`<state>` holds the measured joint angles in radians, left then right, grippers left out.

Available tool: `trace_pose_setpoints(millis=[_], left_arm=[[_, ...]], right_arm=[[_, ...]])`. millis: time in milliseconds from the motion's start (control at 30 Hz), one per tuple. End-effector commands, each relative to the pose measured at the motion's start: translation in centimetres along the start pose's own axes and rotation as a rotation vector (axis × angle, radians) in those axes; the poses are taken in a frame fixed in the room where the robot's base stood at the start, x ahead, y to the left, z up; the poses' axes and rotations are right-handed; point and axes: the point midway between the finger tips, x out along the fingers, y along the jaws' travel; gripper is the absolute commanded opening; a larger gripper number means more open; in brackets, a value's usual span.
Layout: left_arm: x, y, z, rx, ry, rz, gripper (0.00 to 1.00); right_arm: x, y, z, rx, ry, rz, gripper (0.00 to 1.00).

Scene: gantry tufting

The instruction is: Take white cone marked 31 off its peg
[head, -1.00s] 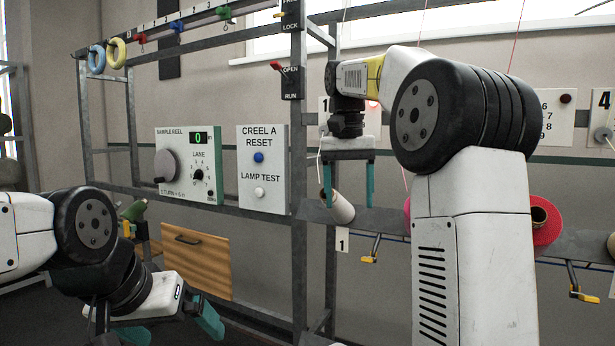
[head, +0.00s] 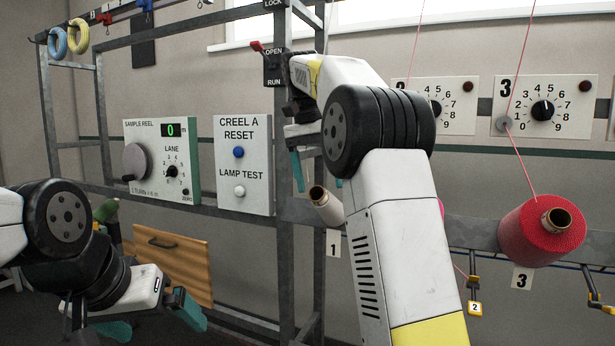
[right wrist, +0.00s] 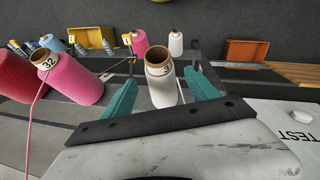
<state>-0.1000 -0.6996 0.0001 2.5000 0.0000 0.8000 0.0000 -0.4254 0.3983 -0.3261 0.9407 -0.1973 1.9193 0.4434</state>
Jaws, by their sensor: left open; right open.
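The white cone (head: 327,207) sits tilted on the rack above the plate marked 1, its brown tube end towards me. In the right wrist view the white cone (right wrist: 166,98) stands between the fingers, its top label only partly readable, starting with 3. My right gripper (head: 318,177) is open just above the cone in the head view, partly hidden by my own arm. In the right wrist view my right gripper (right wrist: 160,88) has one teal finger on each side of the cone, with gaps visible. My left gripper (head: 155,322) is open and empty at the lower left.
A red cone (head: 540,232) sits to the right above plate 3. A pink cone marked 32 (right wrist: 72,80) lies beside the white cone in the wrist view. The creel reset panel (head: 243,165) and rack post (head: 285,240) stand close left of the white cone.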

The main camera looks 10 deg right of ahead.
Motion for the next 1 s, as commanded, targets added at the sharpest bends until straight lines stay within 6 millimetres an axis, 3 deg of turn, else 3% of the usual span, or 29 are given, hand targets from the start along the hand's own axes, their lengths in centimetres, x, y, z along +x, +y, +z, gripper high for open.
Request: trace_pose_setpoints(millis=[167,600,967,1000], left_arm=[[0.0,0.0,0.0,0.0,0.001,0.0,1.0],[0.0,0.0,0.0,0.0,0.0,0.0,1.0],[0.0,0.0,0.0,0.0,0.0,0.0,1.0],[0.0,0.0,0.0,0.0,0.0,0.0,1.0]], right_arm=[[1.4,0.1,0.0,0.0,-0.002,0.001,0.68],[7.1,0.0,0.1,-0.001,-0.001,0.0,0.68],[7.7,0.0,0.0,0.0,0.001,-0.001,0.68],[7.7,0.0,0.0,0.0,0.001,-0.001,0.62]])
